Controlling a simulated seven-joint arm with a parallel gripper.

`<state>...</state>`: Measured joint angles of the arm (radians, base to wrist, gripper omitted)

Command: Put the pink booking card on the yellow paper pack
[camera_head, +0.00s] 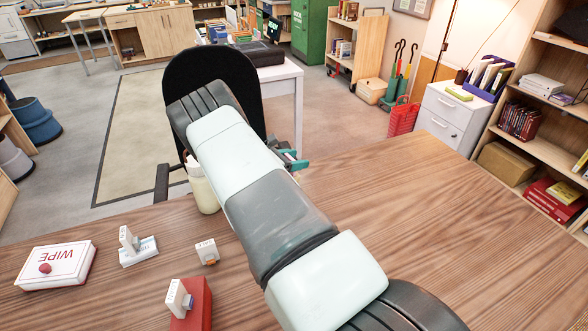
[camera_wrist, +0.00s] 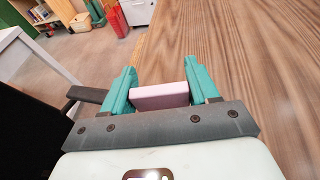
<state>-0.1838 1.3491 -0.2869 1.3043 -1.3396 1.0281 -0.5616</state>
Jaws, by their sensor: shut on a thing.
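The pink booking card (camera_wrist: 160,97) sits between the two teal fingers of my gripper (camera_wrist: 159,76) in the wrist view. The fingers are shut on it, and it is held beside the wooden table edge. In the head view, my gripper (camera_head: 291,160) shows only partly past my arm, and the card is hidden. A flat yellow pack (camera_head: 459,92), seemingly the yellow paper pack, lies on the white drawer cabinet (camera_head: 446,113) at the upper right. My gripper is well away from it. The pack cannot be made out in the wrist view.
The wooden table (camera_head: 430,200) is clear on its right side. A WIPE box (camera_head: 56,265), small label holders and a red block (camera_head: 197,303) stand at its left. A purple file holder (camera_head: 488,78) is beside the yellow pack. A red basket (camera_head: 403,117) stands left of the cabinet.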

